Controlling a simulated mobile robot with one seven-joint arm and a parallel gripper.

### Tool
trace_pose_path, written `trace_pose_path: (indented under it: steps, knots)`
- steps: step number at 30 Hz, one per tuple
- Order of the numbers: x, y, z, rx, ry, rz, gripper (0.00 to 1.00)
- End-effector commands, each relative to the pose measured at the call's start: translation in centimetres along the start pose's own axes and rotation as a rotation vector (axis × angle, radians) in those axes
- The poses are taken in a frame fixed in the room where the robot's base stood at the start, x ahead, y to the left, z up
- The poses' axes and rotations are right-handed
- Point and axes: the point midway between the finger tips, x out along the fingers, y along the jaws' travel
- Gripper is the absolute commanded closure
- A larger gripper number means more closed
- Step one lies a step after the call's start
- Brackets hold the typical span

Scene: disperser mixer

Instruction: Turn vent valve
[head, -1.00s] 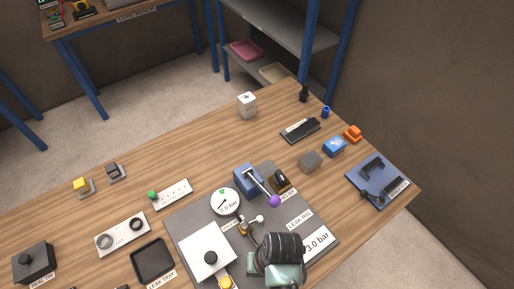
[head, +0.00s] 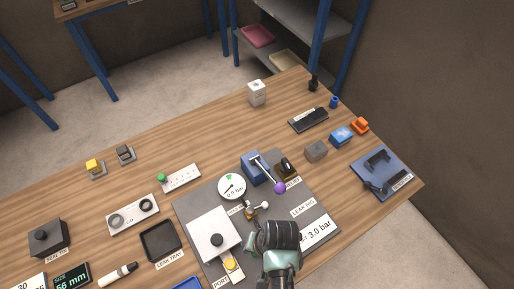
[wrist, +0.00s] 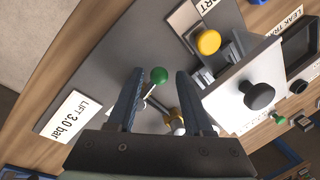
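My gripper (wrist: 160,75) is open, with its two dark fingers spread. In the wrist view a green ball knob (wrist: 159,76) on a thin metal lever shows between and ahead of the fingertips, apart from both. The lever runs down to brass fittings (wrist: 172,115) with a white ball end (wrist: 178,127). In the head view the brass valve fittings (head: 251,213) stand on the grey leak rig plate (head: 190,207), just beyond my gripper. My own gripper body hides the fingertips and the green knob there. No readable label shows which lever is the vent valve.
A gauge (head: 232,187) and a blue block (head: 255,167) with a purple-tipped lever stand beyond the fittings. A white box with a black knob (head: 217,240) and a yellow button (head: 231,264) are to the left.

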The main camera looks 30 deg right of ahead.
Motion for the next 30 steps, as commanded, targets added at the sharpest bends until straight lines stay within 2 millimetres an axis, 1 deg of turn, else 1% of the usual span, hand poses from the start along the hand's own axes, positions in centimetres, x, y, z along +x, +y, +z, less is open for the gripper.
trace_pose_path:
  steps: [9,11,14,17,27,30]
  knots:
    - [0.0,0.0,0.1,-0.001,-0.002,0.001,0.41]
    - [-0.2,0.0,0.0,-0.001,-0.002,0.001,0.41]
    - [-0.9,0.0,0.0,-0.001,0.000,0.000,0.41]
    - [-2.4,0.0,0.0,-0.001,0.002,0.000,0.41]
    - [-9.4,0.0,-0.1,-0.001,0.004,-0.001,0.41]
    - [-11.1,0.0,-0.1,-0.001,0.003,0.000,0.41]
